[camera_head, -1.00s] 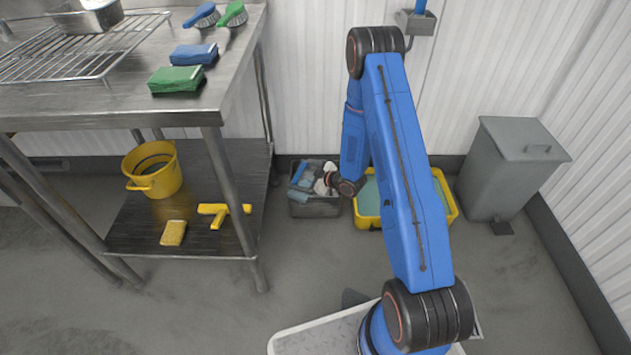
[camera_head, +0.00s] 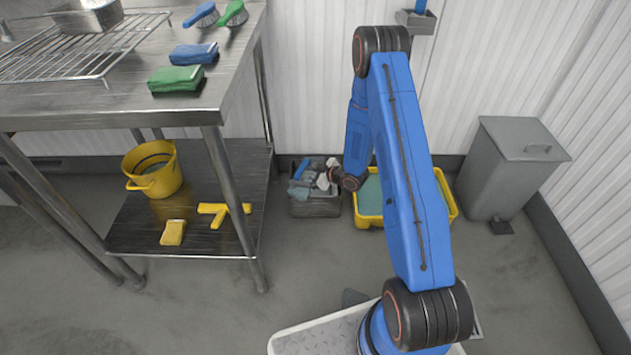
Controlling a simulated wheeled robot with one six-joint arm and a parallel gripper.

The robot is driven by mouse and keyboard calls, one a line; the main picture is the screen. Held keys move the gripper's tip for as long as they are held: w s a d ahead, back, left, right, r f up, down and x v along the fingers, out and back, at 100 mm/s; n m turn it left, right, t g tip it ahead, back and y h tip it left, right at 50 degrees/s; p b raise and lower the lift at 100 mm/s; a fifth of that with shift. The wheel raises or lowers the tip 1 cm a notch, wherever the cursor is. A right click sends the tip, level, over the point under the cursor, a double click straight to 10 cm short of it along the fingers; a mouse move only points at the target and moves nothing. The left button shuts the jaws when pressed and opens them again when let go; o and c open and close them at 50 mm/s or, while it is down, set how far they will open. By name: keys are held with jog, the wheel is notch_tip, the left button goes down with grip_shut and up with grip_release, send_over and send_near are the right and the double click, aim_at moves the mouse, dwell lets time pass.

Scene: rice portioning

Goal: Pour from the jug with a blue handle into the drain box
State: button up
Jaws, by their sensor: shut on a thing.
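My arm reaches down to the floor by the back wall. My gripper (camera_head: 325,177) is over a grey box (camera_head: 316,208) beside the table. It is small in view and looks shut on a pale thing with a blue part (camera_head: 301,169), which I take to be the jug with a blue handle. The jug's outline and tilt are hard to make out against the box's jumbled contents. The grey box looks like the drain box, but nothing in view marks it so. Any stream from the jug cannot be made out.
A yellow tub (camera_head: 368,221) with blue-green contents stands right of the grey box, partly behind my arm. A grey lidded bin (camera_head: 505,170) is farther right. The steel table (camera_head: 120,120) stands left, with a yellow bucket (camera_head: 155,180) on its lower shelf. Front floor is clear.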

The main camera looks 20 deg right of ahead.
aim_at(299, 175)
jog(key=shift+w+d, duration=0.45)
jog(key=shift+w+d+r+m+g, duration=0.25)
jog(key=shift+d+m+g, duration=0.05)
jog(key=shift+m, duration=0.1)
jog(key=shift+n+t, duration=0.5)
jog(key=shift+n, duration=0.3)
jog(key=s+a, duration=0.3)
jog(key=shift+f, duration=0.3)
jog(key=shift+s+a+f+n+t+h, duration=0.1)
jog(key=shift+s+a+n+t+h, duration=0.2)
jog(key=shift+s+a+n+h, duration=0.15)
